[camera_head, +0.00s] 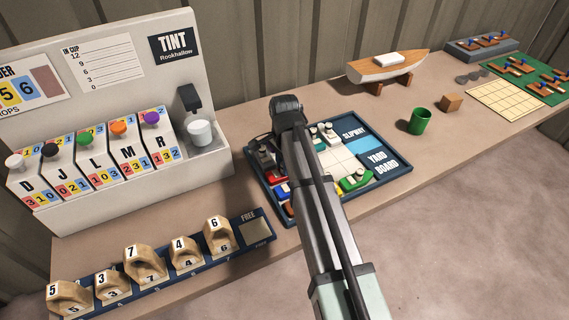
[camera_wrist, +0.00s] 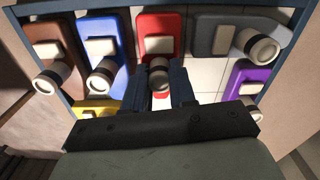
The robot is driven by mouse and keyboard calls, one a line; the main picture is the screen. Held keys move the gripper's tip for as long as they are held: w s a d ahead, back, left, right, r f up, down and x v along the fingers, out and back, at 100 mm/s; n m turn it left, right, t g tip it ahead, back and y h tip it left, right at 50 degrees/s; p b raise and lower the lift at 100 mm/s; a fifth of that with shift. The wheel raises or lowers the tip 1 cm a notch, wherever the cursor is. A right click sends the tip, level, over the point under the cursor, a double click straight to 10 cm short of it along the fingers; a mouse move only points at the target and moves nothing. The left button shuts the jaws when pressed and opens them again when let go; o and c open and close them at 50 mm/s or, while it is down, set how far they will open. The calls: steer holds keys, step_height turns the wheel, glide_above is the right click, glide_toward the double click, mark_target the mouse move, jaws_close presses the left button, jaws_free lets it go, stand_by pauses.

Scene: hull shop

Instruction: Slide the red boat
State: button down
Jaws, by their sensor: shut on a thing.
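In the wrist view the red boat (camera_wrist: 160,32) lies on the board with a pale block on its deck and a round, pale-rimmed post at its near end. My gripper (camera_wrist: 160,84) is shut on this post, with one dark blue finger on each side. A blue boat (camera_wrist: 99,26) lies left of the red one and a grey boat (camera_wrist: 212,38) to its right. In the head view my arm hides part of the yard board (camera_head: 384,177), and my fingertips do not show clearly. A bit of red shows left of the arm; I cannot tell whether it is this boat.
The wrist view also shows a brown boat (camera_wrist: 54,32), a purple boat (camera_wrist: 247,75) and a yellow boat (camera_wrist: 98,109). Pale empty squares lie right of the red boat. In the head view a green boat (camera_head: 355,180) and a green cup (camera_head: 420,122) are to the right.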

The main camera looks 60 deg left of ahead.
steer(key=w, duration=3.1)
steer(key=shift+w, duration=0.35)
steer(key=c, duration=1.1)
jaws_free()
steer(key=shift+c, duration=0.2)
steer(key=shift+o, duration=1.1)
steer(key=shift+r, duration=0.1)
step_height(320, 180, up, 14)
steer(key=shift+f, duration=0.2)
